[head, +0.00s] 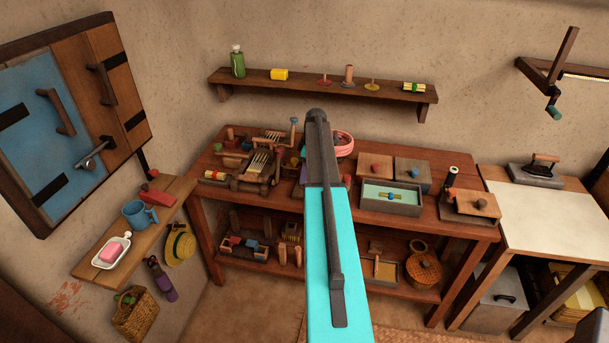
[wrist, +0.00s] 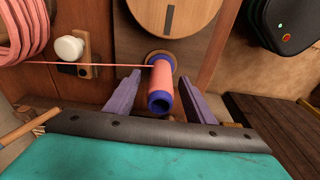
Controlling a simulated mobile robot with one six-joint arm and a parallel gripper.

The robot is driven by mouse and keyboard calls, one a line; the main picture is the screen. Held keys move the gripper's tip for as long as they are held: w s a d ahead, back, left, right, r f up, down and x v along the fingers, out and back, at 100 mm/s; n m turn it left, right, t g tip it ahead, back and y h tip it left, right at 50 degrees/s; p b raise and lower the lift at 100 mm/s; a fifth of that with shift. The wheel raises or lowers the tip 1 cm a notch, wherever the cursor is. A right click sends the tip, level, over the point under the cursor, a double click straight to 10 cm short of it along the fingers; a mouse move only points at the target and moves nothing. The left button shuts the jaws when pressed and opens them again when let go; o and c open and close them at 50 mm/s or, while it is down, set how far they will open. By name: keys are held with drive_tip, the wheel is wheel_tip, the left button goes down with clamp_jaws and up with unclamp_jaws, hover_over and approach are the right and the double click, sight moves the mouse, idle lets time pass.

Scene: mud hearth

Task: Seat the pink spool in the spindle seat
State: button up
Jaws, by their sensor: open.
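The pink spool (wrist: 161,86) has blue ends and shows in the wrist view, one hollow end toward the camera. Its far end meets a round tan ring (wrist: 150,57) on a brown board, apparently the spindle seat; I cannot tell how deep it sits. My gripper (wrist: 161,80) is open, with one purple finger on each side of the spool and visible gaps between. A pink thread runs left from the spool's far end. In the head view my arm hides the spool and the seat.
A white knob (wrist: 69,47) and a pink coil (wrist: 22,30) lie left of the spool along the thread. A round wooden disc (wrist: 168,14) is just beyond it. In the head view, the workbench (head: 412,226) is crowded; a wall shelf (head: 310,85) hangs above.

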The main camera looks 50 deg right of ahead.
drive_tip(key=shift+s+d+r+b, duration=0.2)
drive_tip(key=shift+r+b, duration=0.45)
drive_tip(key=shift+r, duration=1.3)
drive_tip(key=shift+s+d+r+b, duration=0.1)
drive_tip(key=shift+s+r+b, duration=0.4)
drive_tip(key=shift+r, duration=1.4)
drive_tip(key=shift+s+d+r+b, duration=0.15)
drive_tip(key=shift+r+b, duration=0.7)
drive_tip(key=shift+r, duration=1.1)
drive_tip(key=shift+w, duration=0.15)
